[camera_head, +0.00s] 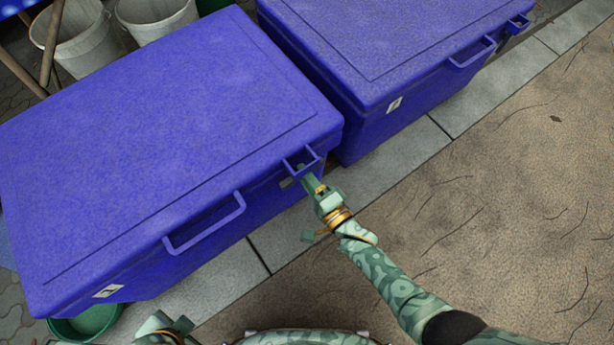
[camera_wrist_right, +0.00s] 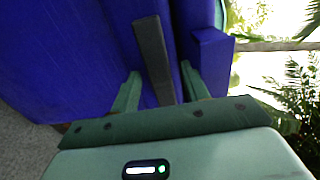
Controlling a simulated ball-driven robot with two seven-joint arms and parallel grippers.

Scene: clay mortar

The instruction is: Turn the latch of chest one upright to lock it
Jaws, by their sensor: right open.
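The near blue chest (camera_head: 150,140) stands closed at left in the head view. Its label is too small to read. My right gripper (camera_head: 305,178) is at this chest's front right corner, by a square blue bracket (camera_head: 302,163). In the right wrist view, the dark grey latch bar (camera_wrist_right: 153,60) stands between the two green fingers of my right gripper (camera_wrist_right: 160,88). The jaws are open, with a gap visible on either side of the bar. The bar runs nearly vertically in that picture, leaning slightly.
A second closed blue chest (camera_head: 390,40) stands just beyond, with a narrow gap between them. White buckets (camera_head: 80,40) stand at top left. A green tub (camera_head: 88,322) sits by the near chest's lower corner. Paving and bare brown ground (camera_head: 520,190) at right are free.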

